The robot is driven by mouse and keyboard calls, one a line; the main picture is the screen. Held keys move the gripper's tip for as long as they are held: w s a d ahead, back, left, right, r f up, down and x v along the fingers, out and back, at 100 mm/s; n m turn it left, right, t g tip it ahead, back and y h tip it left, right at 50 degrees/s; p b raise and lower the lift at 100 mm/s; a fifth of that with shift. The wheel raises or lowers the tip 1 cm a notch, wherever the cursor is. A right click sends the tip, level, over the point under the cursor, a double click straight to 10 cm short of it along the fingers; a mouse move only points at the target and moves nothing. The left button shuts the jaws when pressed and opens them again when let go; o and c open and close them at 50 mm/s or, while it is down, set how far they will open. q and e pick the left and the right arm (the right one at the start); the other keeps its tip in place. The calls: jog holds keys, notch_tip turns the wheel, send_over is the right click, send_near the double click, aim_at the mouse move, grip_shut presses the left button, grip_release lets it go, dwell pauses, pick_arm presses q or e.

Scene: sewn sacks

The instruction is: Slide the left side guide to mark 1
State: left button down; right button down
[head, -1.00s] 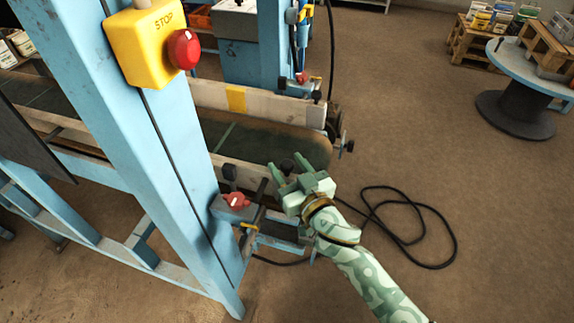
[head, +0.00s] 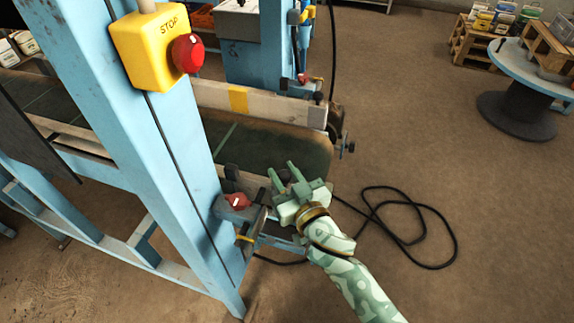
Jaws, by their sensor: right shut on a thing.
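The near side guide (head: 252,182), a pale board along the near edge of the green conveyor belt (head: 262,145), is partly hidden by the blue post and my gripper. Dark knobs stand on it; one shows beside the post (head: 232,172). My right gripper (head: 283,174) is at the guide's right end, its green fingers closed around a dark knob there. I cannot make out mark 1 or any scale. My left gripper is not in view.
A blue post (head: 150,140) with a yellow stop box (head: 146,50) stands close on the left. The far side guide (head: 275,104) carries a yellow patch. A black cable (head: 425,262) lies looped on the floor at right.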

jog(key=shift+s+a+f, duration=0.1)
jog(key=shift+s, duration=0.05)
jog(key=c, duration=1.1)
grip_release()
jog(key=shift+s, duration=0.1)
jog(key=p+v, duration=0.2)
jog(key=v, duration=1.4)
jog(key=shift+s, duration=0.2)
